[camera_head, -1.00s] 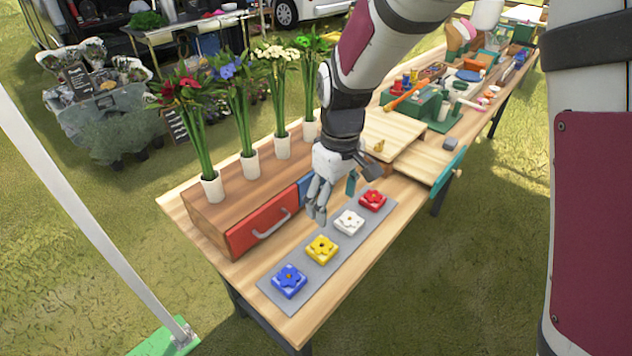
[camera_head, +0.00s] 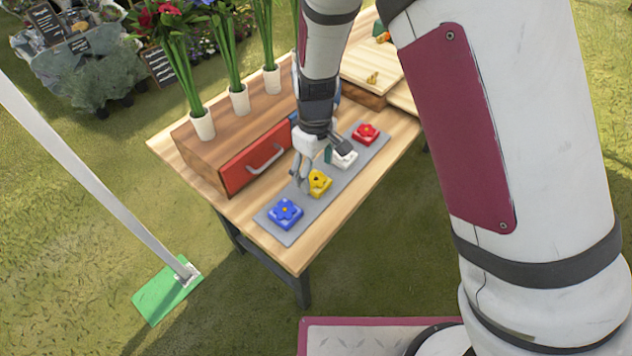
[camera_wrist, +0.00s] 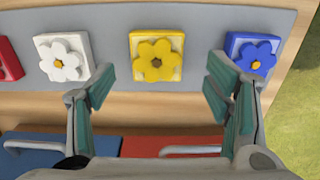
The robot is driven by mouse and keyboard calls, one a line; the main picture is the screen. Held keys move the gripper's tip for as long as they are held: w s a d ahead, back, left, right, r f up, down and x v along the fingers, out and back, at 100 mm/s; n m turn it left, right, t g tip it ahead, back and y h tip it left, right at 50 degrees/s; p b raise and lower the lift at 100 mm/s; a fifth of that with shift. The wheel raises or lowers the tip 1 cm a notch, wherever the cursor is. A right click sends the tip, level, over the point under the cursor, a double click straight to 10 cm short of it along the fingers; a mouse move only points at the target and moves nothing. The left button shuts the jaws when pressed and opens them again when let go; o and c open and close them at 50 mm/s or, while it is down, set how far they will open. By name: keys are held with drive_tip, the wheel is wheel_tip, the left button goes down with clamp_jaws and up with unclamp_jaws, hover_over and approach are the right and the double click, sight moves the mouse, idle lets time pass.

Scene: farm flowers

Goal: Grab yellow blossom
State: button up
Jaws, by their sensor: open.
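The yellow blossom (camera_head: 319,183) sits on a square yellow block on the grey strip (camera_head: 268,221) along the table's front edge. In the wrist view the yellow blossom (camera_wrist: 156,60) lies ahead of my gripper (camera_wrist: 160,92), between its two spread fingers in the picture. My gripper (camera_head: 306,178) is open and empty, just beside the yellow blossom on the drawer side in the head view. I cannot tell its exact height above the strip. The blossom is almost wholly visible in the wrist view.
A blue blossom (camera_head: 285,212) and a white blossom (camera_head: 343,156) flank the yellow one, with a red blossom (camera_head: 366,132) beyond. A red drawer (camera_head: 256,158) with a handle is close behind. Vases with stems stand on the drawer box.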

sight(316, 181)
drive_tip(key=shift+w+d+f, duration=0.15)
drive_tip(key=shift+f, duration=1.75)
drive_tip(key=c, duration=1.2)
drive_tip(key=shift+r, duration=0.15)
